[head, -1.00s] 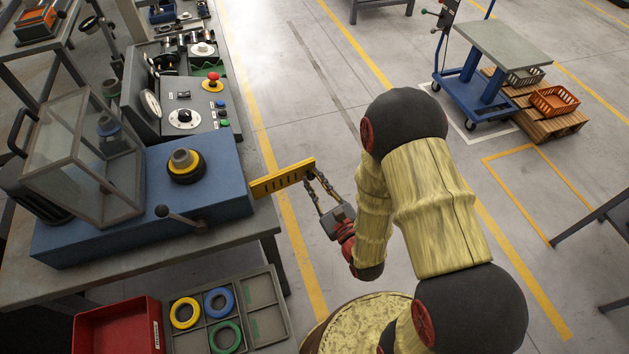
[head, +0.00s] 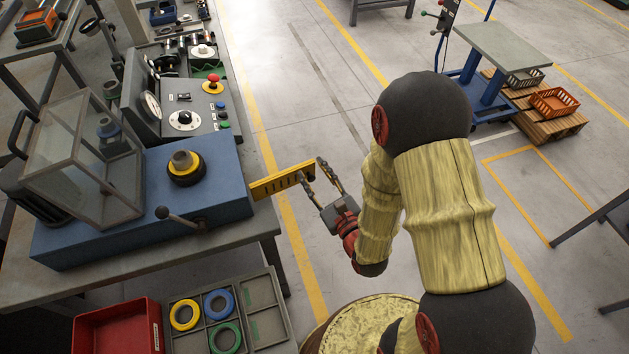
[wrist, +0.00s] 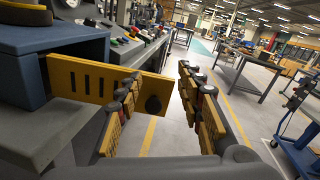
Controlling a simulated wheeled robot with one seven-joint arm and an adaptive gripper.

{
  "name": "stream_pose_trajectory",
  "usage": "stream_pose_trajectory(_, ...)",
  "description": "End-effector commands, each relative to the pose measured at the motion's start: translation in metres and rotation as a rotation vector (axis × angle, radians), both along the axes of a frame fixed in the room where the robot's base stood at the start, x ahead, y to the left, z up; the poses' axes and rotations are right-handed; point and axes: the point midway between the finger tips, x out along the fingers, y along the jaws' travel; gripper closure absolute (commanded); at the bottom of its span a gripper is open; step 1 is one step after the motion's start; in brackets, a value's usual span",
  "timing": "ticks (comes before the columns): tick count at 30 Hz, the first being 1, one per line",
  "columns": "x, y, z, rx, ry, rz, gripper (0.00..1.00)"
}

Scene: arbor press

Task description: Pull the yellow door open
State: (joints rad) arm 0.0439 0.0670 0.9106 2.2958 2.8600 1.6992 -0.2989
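The yellow door (head: 283,181) is a flat slotted panel that stands out from the right end of the blue press base (head: 200,180), swung open. In the wrist view the door (wrist: 85,82) fills the left middle, with a dark round knob (wrist: 153,104) near its free end. My gripper (head: 312,169) is at the door's free end, its fingers spread wide. In the wrist view my gripper (wrist: 158,77) is open and empty. The left finger overlaps the door in the picture; I cannot tell whether it touches. The right finger is clear of it.
A clear guard box (head: 85,160) and a ball-ended lever (head: 180,217) are on the bench's press. A tray with coloured rings (head: 258,310) and a red bin (head: 118,327) are at the front. Open floor lies right of the door; a blue cart (head: 490,75) stands farther off.

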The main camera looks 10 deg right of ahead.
Motion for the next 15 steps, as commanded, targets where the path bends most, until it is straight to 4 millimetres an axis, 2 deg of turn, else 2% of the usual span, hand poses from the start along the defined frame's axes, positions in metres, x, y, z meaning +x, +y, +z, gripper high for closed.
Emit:
stream_pose_trajectory(3, 0.0, 0.0, 0.023, 0.0, -0.003, 0.001, 0.63)
stream_pose_trajectory(8, 0.0, 0.0, 0.045, 0.001, -0.003, 0.001, 0.63)
stream_pose_trajectory(15, 0.0, 0.0, 0.056, 0.0, 0.001, 0.001, 0.63)
